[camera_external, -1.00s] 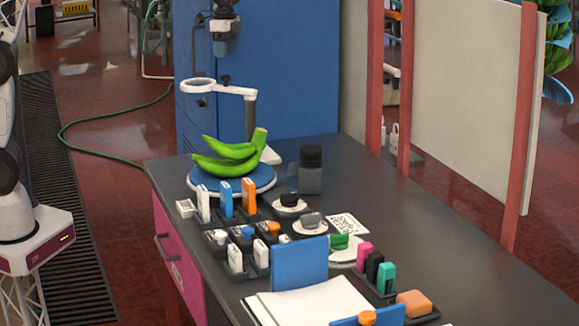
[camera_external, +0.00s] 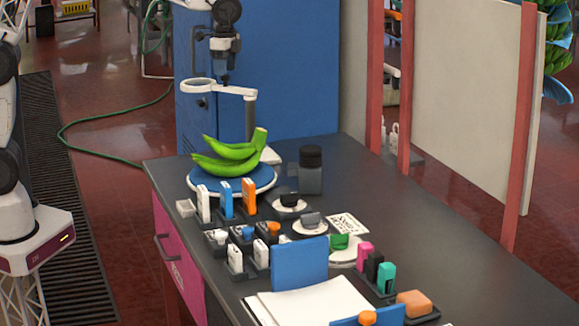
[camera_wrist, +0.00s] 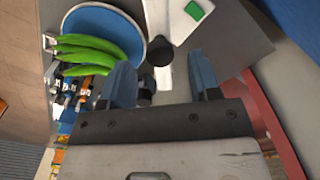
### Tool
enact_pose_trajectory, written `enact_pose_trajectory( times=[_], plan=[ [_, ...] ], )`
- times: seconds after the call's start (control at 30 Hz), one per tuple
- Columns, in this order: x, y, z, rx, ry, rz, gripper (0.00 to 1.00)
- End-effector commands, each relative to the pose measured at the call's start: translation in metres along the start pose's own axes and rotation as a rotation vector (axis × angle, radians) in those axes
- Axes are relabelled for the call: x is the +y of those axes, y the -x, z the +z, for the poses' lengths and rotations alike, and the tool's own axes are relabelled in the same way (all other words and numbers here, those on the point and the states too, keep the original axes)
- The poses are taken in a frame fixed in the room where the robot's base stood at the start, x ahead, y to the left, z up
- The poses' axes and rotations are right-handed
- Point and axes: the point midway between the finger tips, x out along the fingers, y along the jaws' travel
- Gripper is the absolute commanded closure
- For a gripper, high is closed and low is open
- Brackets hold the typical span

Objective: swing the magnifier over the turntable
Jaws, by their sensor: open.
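The magnifier is a white ring (camera_external: 198,86) on a white arm (camera_external: 240,91), carried by a grey post (camera_external: 250,120). The arm also shows in the wrist view (camera_wrist: 156,15), with a black knob (camera_wrist: 158,52) on it. The blue turntable (camera_external: 262,181) bears green bananas (camera_external: 228,160); its disc is left of the arm in the wrist view (camera_wrist: 72,22), with no ring over its visible part. My gripper (camera_external: 224,82) is open, just above the arm. In the wrist view its blue fingers (camera_wrist: 160,62) are either side of the knob; contact cannot be told.
A dark jar (camera_external: 310,172) stands right of the turntable. Several small upright boxes (camera_external: 248,197) and holders fill the bench front. A blue cabinet (camera_external: 300,70) stands behind. The bench's right side (camera_external: 450,240) is mostly clear.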

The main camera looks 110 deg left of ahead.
Motion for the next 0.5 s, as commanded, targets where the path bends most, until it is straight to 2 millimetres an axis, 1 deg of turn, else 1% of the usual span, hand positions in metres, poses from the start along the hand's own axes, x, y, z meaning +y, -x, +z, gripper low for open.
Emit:
enact_pose_trajectory(
  times=[0.03,0.1,0.2,0.5],
  plan=[
    [0.0,-0.006,0.0,-0.001,0.0,0.001,0.43],
    [0.0,-0.013,0.0,-0.002,0.0,0.002,0.43],
    [0.0,-0.018,0.0,-0.001,0.0,0.001,0.43],
    [0.0,-0.022,0.0,0.0,0.0,0.0,0.43]
  ],
)
